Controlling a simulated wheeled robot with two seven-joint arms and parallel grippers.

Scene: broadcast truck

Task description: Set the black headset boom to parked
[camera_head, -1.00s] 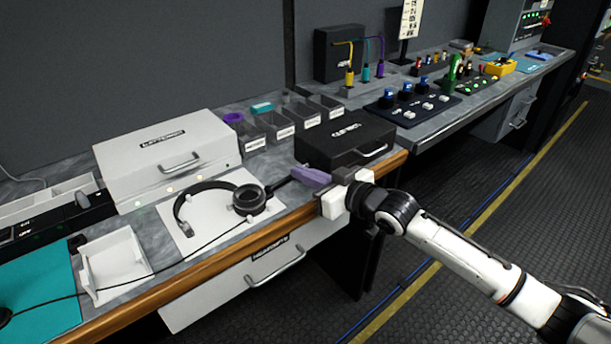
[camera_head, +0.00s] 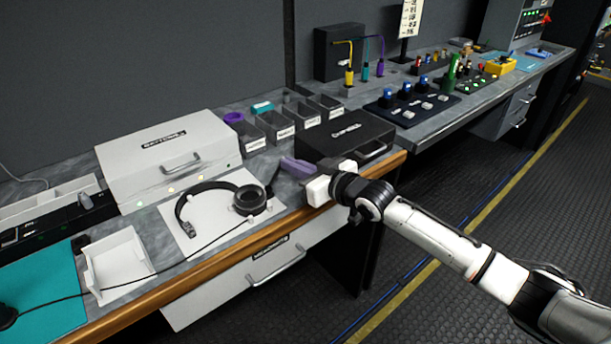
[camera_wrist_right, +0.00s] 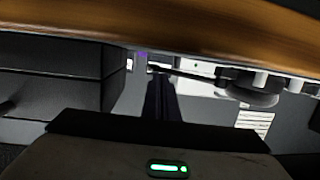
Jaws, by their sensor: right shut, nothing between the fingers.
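The black headset (camera_head: 222,201) lies on a white pad on the bench, and it also shows in the right wrist view (camera_wrist_right: 248,90). Its dark boom (camera_head: 271,185) points from the right earcup toward my right gripper. In the right wrist view the boom (camera_wrist_right: 185,73) is a thin dark bar in front of the fingers. My right gripper (camera_head: 291,164) is shut and empty, just right of the boom, with purplish fingertips over the bench; its fingers also show in the right wrist view (camera_wrist_right: 158,80). I cannot tell whether they touch the boom. My left gripper is not in view.
A black case (camera_head: 345,138) stands just behind my right gripper. A white case (camera_head: 165,160) stands behind the headset. A white tray (camera_head: 118,265) and a teal mat (camera_head: 40,290) lie at the left. The wooden bench edge (camera_head: 225,257) runs below my gripper.

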